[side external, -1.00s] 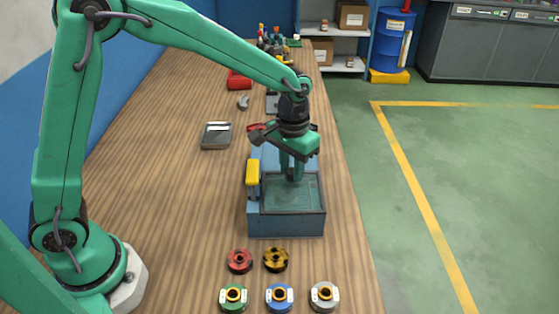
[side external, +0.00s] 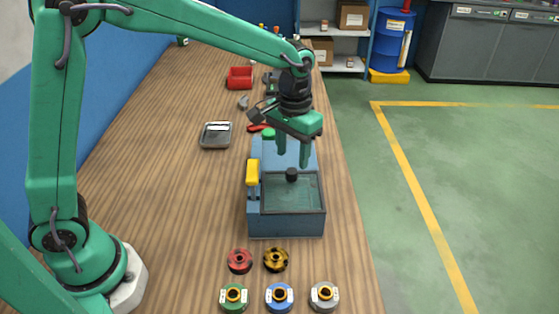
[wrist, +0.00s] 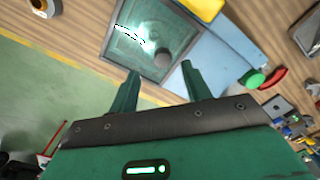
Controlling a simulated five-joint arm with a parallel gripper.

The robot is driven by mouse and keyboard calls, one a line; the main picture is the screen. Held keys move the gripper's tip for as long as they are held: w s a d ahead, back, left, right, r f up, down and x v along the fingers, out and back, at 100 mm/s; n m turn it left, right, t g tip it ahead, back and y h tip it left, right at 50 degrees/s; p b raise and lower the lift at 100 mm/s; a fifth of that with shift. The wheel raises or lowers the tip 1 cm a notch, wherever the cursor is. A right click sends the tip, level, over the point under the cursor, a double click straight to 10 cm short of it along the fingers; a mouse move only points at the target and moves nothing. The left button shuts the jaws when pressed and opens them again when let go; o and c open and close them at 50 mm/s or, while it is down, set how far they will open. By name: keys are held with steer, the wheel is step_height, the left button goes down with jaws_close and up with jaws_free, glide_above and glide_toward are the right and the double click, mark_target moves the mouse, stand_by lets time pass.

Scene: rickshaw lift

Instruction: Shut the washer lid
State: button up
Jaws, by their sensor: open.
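The washer (side external: 286,226) is a blue box on the wooden table. Its lid (side external: 294,196), a glassy greenish panel in a dark frame, appears to lie flat over the box's front part. A dark round knob (side external: 291,174) stands at the lid's far edge. The lid (wrist: 150,25) and knob (wrist: 163,57) also show in the wrist view. My gripper (side external: 292,158) is above and slightly behind the knob, apart from it. Its two fingers are spread and empty; they also show in the wrist view (wrist: 160,70).
A yellow part (side external: 252,172) stands on the washer's left side. A green button (side external: 268,133) is at its back. Several coloured spools (side external: 281,296) sit in front. A grey tray (side external: 216,134) and red bin (side external: 240,77) lie left and behind. The table's left middle is clear.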

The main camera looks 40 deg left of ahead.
mark_target(287, 172)
steer(key=shift+r, duration=1.45)
steer(key=s+a+r+t, duration=0.2)
steer(key=s+a, duration=0.4)
steer(key=s, duration=0.4)
steer(key=s+a+r+t, duration=0.3)
steer(key=s+a, duration=0.3)
steer(key=s, duration=0.4)
steer(key=shift+s+a+r+t, duration=0.25)
steer(key=shift+r+t, duration=0.05)
steer(key=shift+r, duration=0.15)
